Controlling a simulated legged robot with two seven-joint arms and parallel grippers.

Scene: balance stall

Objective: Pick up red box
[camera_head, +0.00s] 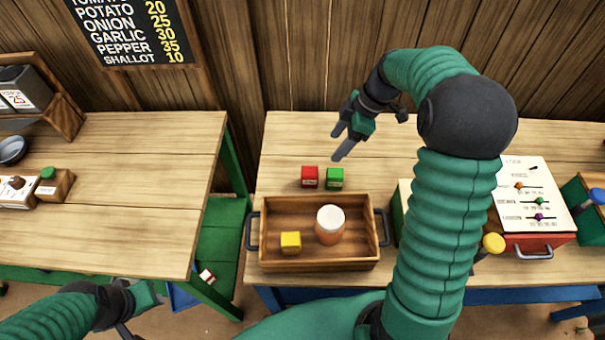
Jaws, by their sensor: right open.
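The red box (310,177) is a small cube on the right-hand table, behind the wooden tray. A green box (335,178) of like size stands just to its right. My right gripper (340,144) is open and empty above the table, behind and a little right of the red box, with its fingers pointing down and left. My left gripper (140,315) is low at the bottom left, in front of the left table and far from the red box. The picture does not show clearly whether its jaws are apart.
The wooden tray (320,265) with dark handles holds a yellow box (291,242) and a white-lidded jar (330,225). A red case with a slider panel (525,195) stands at the right. A gap separates the left table (120,215) from the right one.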

